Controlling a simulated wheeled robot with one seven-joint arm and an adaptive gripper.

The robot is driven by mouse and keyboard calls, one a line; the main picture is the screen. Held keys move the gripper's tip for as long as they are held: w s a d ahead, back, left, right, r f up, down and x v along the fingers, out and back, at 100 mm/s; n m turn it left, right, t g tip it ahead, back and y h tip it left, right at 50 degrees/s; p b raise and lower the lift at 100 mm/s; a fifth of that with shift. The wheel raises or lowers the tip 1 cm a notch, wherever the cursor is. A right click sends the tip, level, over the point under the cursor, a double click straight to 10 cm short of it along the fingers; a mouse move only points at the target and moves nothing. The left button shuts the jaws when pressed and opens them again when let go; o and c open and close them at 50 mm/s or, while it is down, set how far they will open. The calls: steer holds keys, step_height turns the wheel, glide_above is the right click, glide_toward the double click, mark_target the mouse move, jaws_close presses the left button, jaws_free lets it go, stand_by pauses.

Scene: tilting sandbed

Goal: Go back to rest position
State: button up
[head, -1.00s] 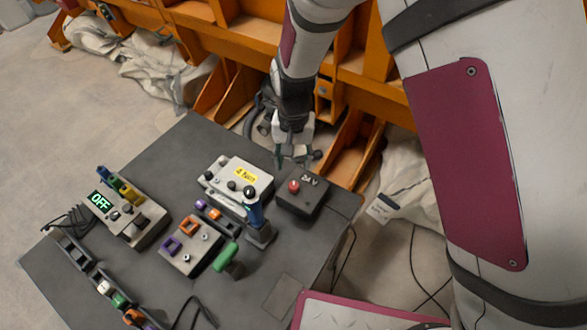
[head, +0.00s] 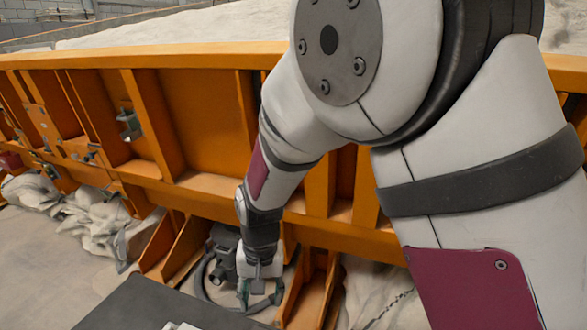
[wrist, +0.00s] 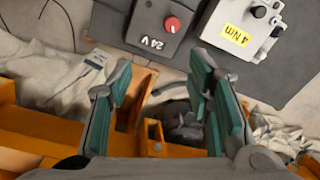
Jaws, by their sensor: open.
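My gripper (head: 262,290) hangs at the end of my arm in the head view, in front of the orange sandbed frame and beyond the dark table. In the wrist view my gripper (wrist: 165,95) shows two green-padded fingers spread wide apart. Nothing is between the pads. The fingers point toward the table edge. A dark box marked 24V with a red knob (wrist: 172,24) and a pale box with a yellow 4 Nm label (wrist: 237,36) lie ahead of the fingertips, apart from them.
The orange frame (head: 205,130) of the sandbed runs across the head view, with sand (head: 200,28) behind it. The dark table (head: 150,305) shows only at the bottom. Crumpled pale sheets (head: 75,222) lie on the floor at left. A dark hose curls beside my gripper.

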steer(key=s+d+r+t+y, duration=0.15)
steer(key=s+d+r, duration=0.25)
steer(key=d+r, duration=1.2)
steer(key=s+d+r+t+h, duration=0.2)
steer(key=s+d+r+t, duration=0.1)
steer(key=s+d+r, duration=0.4)
steer(key=s+d, duration=0.3)
steer(key=s, duration=0.4)
steer(key=shift+d+r+m, duration=0.15)
steer(key=shift+d+m, duration=0.15)
steer(key=shift+d, duration=0.05)
